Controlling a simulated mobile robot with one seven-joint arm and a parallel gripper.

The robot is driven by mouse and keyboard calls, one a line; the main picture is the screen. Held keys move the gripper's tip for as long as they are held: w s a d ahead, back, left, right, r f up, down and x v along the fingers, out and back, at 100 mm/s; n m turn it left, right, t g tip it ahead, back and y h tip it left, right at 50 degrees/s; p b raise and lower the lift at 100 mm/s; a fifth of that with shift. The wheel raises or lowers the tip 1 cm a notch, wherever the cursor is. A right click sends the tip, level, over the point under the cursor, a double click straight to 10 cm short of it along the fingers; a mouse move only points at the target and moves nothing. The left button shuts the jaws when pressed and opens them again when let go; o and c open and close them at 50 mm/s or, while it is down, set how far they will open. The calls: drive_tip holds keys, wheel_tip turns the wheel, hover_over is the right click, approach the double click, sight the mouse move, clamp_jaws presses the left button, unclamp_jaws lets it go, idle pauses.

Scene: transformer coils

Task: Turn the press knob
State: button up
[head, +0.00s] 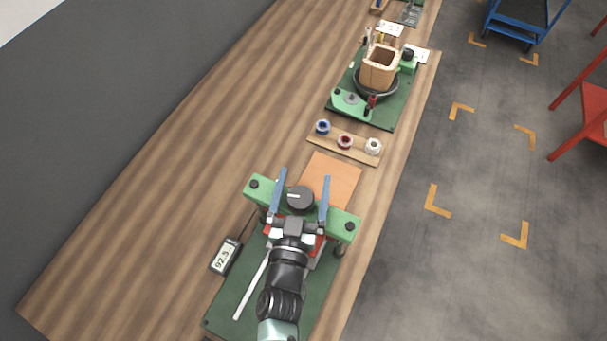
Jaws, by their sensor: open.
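The press (258,187) has a green crossbeam on a green base plate at the near end of the wooden bench. Its round dark knob (300,198) sits on top of the crossbeam and carries a light pointer line. My gripper (305,178) is open, with one blue finger left of the knob and one right of it. The fingers look apart from the knob, but their height against it cannot be told. My arm and gripper body hide much of the press's lower part, where some red shows.
A small display (226,257) reading about 92.5 stands left of the press. An orange sheet (333,181) lies behind the press. A rack with three spools (345,142) and a coil winding stand (379,72) are farther along. Bare bench lies to the left.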

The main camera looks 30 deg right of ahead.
drive_tip(key=shift+a, duration=0.1)
drive_tip(key=shift+s+a, duration=0.2)
drive_tip(key=shift+s, duration=0.05)
drive_tip(key=b+v, duration=0.3)
drive_tip(key=v, duration=0.9)
drive_tip(key=shift+s, duration=0.15)
